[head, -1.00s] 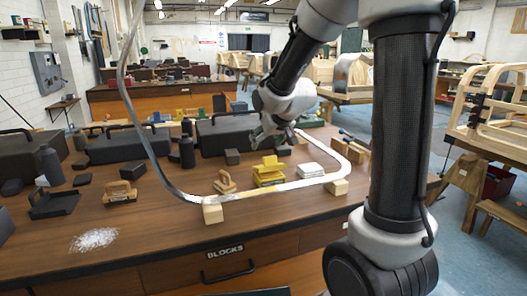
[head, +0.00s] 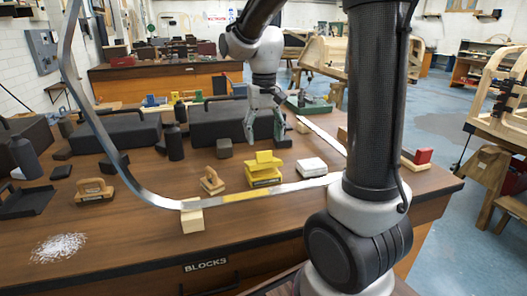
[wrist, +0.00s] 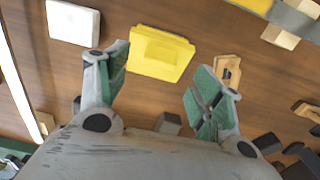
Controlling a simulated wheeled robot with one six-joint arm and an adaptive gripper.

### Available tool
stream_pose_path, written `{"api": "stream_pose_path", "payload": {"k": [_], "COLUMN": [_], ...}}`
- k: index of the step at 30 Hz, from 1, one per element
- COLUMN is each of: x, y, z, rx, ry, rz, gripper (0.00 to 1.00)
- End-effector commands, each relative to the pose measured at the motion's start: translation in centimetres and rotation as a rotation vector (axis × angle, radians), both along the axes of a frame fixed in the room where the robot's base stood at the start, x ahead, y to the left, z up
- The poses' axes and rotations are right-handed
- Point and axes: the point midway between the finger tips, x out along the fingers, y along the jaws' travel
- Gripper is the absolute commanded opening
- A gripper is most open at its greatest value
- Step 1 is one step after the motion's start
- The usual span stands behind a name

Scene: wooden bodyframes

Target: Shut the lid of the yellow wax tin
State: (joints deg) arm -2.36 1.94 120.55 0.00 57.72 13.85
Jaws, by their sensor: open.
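The yellow wax tin (head: 264,178) sits on the brown bench, just behind the curved metal strip. It shows as a yellow body with a smaller yellow raised part (head: 262,158) at its top. I cannot tell how far its lid stands open. In the wrist view the tin (wrist: 160,52) lies beyond and between my fingertips. My gripper (head: 264,140) points down with its green-padded fingers spread. It looks above or behind the tin, apart from it and empty. The open fingers also show in the wrist view (wrist: 155,80).
The metal strip (head: 150,196) curves around the front on wooden blocks (head: 192,218). A white stack (head: 312,167) is right of the tin, a wooden tool (head: 212,182) left. A dark block (head: 224,148) and black cases (head: 213,122) stand behind.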

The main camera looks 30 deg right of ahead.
Motion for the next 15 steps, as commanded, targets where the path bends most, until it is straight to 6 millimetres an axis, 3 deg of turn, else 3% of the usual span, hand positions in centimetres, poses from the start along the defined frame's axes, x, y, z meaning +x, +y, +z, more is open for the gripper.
{"api": "stream_pose_path", "payload": {"k": [9, 15], "x": [0.0, 0.0], "y": [0.0, 0.0], "z": [-5.1, -6.3], "rx": [0.000, 0.001], "ry": [0.000, -0.002], "rz": [0.001, 0.001], "gripper": [0.66, 0.66]}}
